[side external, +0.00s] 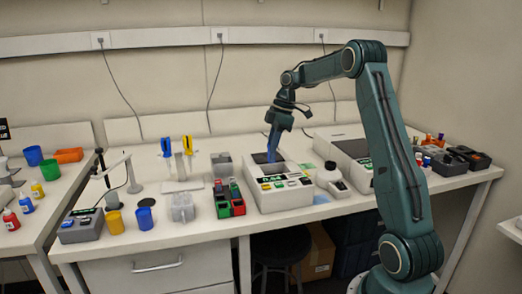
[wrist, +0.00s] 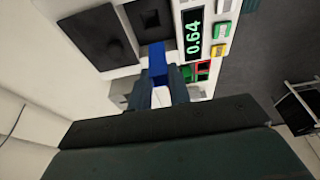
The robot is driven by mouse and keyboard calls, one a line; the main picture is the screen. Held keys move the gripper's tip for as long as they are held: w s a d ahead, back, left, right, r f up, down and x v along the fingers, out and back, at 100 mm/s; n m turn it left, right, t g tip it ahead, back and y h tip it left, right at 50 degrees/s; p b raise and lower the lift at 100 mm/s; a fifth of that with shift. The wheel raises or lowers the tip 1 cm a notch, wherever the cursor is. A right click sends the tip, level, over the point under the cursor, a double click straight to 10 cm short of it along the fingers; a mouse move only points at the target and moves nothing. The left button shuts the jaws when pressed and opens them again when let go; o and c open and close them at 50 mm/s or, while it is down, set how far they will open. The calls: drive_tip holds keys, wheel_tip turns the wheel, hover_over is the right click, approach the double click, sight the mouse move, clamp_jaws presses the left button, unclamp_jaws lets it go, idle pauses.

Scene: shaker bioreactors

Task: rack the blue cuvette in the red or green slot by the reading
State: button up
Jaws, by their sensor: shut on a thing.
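My gripper (side external: 272,148) is over the white reader (side external: 285,197) and points down. In the wrist view my gripper (wrist: 159,92) is shut on the blue cuvette (wrist: 157,62). The cuvette's far end appears beside the reader's dark square well (wrist: 152,18); I cannot tell its exact height above the top. The reader's display (wrist: 193,37) shows 0.64 in green. The rack with red and green slots (side external: 230,207) stands just left of the reader in the side view. In the wrist view, part of the rack (wrist: 203,70) shows behind my fingers.
A clear container (side external: 182,208) and a stand with blue and yellow pipettes (side external: 178,165) are left of the rack. An orange cup (side external: 116,222) and a small grey instrument (side external: 82,226) are farther left.

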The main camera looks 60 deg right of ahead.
drive_tip(key=w+a+f, duration=0.2)
drive_tip(key=a, duration=1.4)
drive_tip(key=shift+w+a, duration=0.15)
drive_tip(key=shift+w, duration=0.2)
drive_tip(key=shift+f, duration=0.25)
approach(228, 200)
drive_tip(key=shift+s+a+f, duration=0.65)
drive_tip(key=shift+s+f, duration=0.3)
drive_tip(key=shift+f, duration=1.75)
idle(1.0)
drive_tip(key=o, duration=0.8)
drive_tip(key=shift+r, duration=0.1)
